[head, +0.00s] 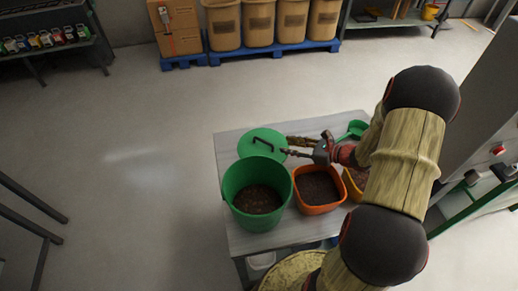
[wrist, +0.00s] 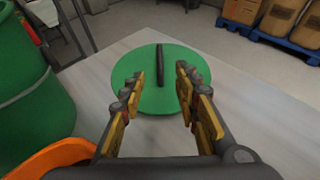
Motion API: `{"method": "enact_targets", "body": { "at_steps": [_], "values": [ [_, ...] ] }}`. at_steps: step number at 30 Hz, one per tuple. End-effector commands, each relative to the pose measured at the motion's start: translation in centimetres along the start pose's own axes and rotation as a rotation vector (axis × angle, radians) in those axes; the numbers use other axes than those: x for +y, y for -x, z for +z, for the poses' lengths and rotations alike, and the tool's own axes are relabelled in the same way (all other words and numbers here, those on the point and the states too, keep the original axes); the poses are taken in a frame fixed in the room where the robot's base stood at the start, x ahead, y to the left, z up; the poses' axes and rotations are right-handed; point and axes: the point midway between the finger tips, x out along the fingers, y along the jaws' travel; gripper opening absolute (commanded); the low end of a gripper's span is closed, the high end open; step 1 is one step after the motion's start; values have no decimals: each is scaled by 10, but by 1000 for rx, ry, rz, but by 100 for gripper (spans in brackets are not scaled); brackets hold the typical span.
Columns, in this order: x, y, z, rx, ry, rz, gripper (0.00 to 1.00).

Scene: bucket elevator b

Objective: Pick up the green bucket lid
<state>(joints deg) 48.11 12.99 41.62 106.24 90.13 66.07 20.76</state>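The green bucket lid (head: 262,140) is a round green disc with a dark bar handle, lying on the grey table behind the green bucket. In the wrist view the lid (wrist: 150,85) lies ahead, with its handle (wrist: 160,62) running away from me between the fingers. My gripper (head: 288,152) reaches in from the right at the lid's right side. In the wrist view my gripper (wrist: 160,80) is open, its yellow-padded fingers apart with nothing between them. The fingertips overlap the lid's near edge in the picture; I cannot tell whether they touch it.
The green bucket (head: 235,190) with dark contents stands in front of the lid. An orange bowl (head: 322,205) of dark material is beside it, and a yellow container (head: 352,188) is partly hidden by my arm. A green scoop (head: 355,129) lies at the back right. The table's left edge is clear.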

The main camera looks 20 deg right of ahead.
Motion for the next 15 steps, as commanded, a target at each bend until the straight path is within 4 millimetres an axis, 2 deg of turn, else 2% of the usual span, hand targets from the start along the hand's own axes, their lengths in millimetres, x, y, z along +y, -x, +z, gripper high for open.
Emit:
{"method": "enact_targets", "body": {
  "at_steps": [9,15],
  "values": [
    [1,-52,0,0,1,4,32],
    [1,-64,1,0,0,2,32]
  ]
}}
